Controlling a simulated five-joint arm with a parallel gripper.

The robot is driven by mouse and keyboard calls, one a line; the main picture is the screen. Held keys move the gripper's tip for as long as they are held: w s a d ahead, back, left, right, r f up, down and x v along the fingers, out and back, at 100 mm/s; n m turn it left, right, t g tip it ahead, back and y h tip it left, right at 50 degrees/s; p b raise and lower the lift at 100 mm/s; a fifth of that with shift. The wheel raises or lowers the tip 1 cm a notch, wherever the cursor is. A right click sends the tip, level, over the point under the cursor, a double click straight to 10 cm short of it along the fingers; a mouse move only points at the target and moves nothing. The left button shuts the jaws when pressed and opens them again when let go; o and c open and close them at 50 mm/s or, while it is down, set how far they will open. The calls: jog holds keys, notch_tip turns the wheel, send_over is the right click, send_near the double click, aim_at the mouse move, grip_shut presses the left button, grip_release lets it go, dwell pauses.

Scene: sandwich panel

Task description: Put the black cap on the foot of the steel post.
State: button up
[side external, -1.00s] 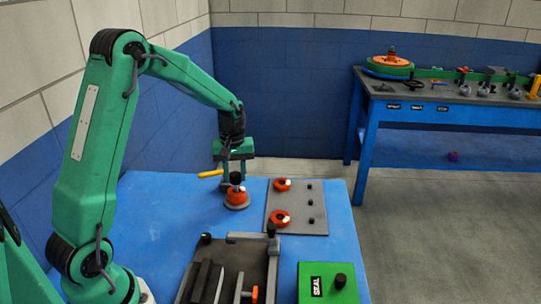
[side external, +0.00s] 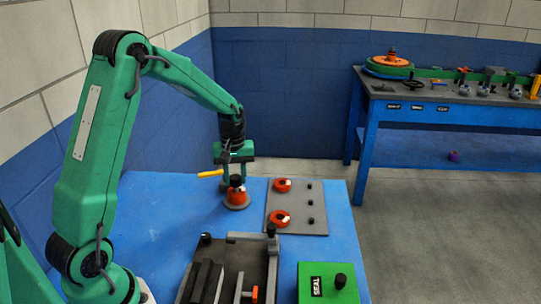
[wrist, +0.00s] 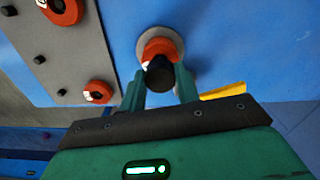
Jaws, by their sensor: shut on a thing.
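My gripper (side external: 236,180) is low over the far left part of the blue table, pointing down. It is shut on a dark, round black piece, which looks like the black cap (wrist: 160,75), between its green fingers. In the wrist view an orange ring-like piece (wrist: 160,48) shows directly behind the black piece, on a grey round disc (wrist: 148,38). In the side view the black piece is right above the orange piece (side external: 236,195); I cannot tell whether they touch. I cannot surely make out the steel post or its foot.
A grey panel (side external: 299,218) with two orange rings and small black pegs lies right of my gripper. A dark fixture (side external: 257,258) with black blocks and a green SEAL box (side external: 313,287) are nearer. A yellow bar (side external: 210,173) is close behind. A workbench (side external: 430,104) stands apart.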

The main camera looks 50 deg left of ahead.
aim_at(235, 177)
jog(key=shift+f, duration=0.35)
dwell(0.7)
jog(key=o, duration=1.4)
jog(key=shift+r, duration=0.15)
jog(key=shift+r, duration=3.65)
